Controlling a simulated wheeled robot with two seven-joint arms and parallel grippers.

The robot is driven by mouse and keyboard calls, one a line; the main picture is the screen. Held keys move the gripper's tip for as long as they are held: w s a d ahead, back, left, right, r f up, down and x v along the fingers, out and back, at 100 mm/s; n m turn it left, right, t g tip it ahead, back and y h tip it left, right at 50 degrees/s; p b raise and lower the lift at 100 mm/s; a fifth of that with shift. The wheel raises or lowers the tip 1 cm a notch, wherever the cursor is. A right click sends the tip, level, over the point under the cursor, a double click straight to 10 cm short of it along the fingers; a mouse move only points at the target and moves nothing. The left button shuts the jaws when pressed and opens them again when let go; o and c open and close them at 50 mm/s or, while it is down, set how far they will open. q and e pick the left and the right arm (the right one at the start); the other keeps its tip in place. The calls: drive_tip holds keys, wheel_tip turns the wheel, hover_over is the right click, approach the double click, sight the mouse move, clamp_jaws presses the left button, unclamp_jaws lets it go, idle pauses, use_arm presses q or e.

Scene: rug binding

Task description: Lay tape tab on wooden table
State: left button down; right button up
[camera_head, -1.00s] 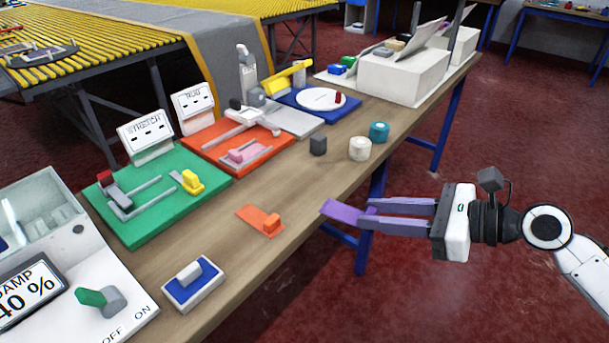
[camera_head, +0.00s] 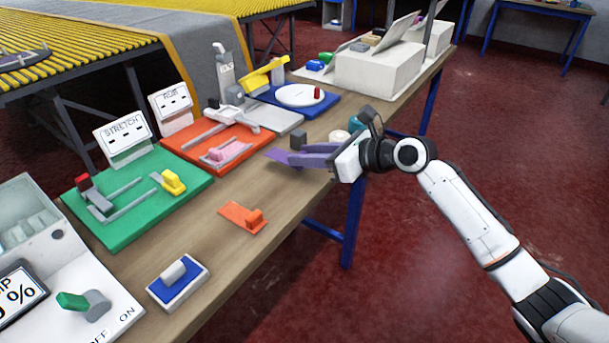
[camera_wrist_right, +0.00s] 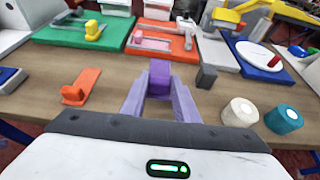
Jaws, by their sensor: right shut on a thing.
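My right gripper (camera_head: 300,157) reaches over the wooden table (camera_head: 206,228) from the right side, its lavender fingers shut on a purple tab (camera_head: 278,156). The tab has a flat strip that extends beyond the fingertips. In the right wrist view the tab's purple block (camera_wrist_right: 160,74) sits between the fingertips (camera_wrist_right: 160,92), with the tabletop (camera_wrist_right: 113,98) around it. I cannot tell whether the tab touches the table. An orange tab (camera_head: 243,217) of similar shape lies on the table nearer the front. My left gripper is not in view.
The orange board (camera_head: 190,151) and green board (camera_head: 112,236) line the table's far side. A dark grey block (camera_wrist_right: 206,77), white roll (camera_wrist_right: 240,112) and teal roll (camera_wrist_right: 284,118) stand right of the gripper. A blue-topped box (camera_head: 177,283) stands in front. Bare wood lies between.

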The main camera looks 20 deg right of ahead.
sight(307, 185)
wheel_tip(307, 185, down, 5)
drive_tip(key=shift+f+b, duration=0.1)
drive_tip(key=shift+b, duration=0.45)
drive_tip(key=o, duration=1)
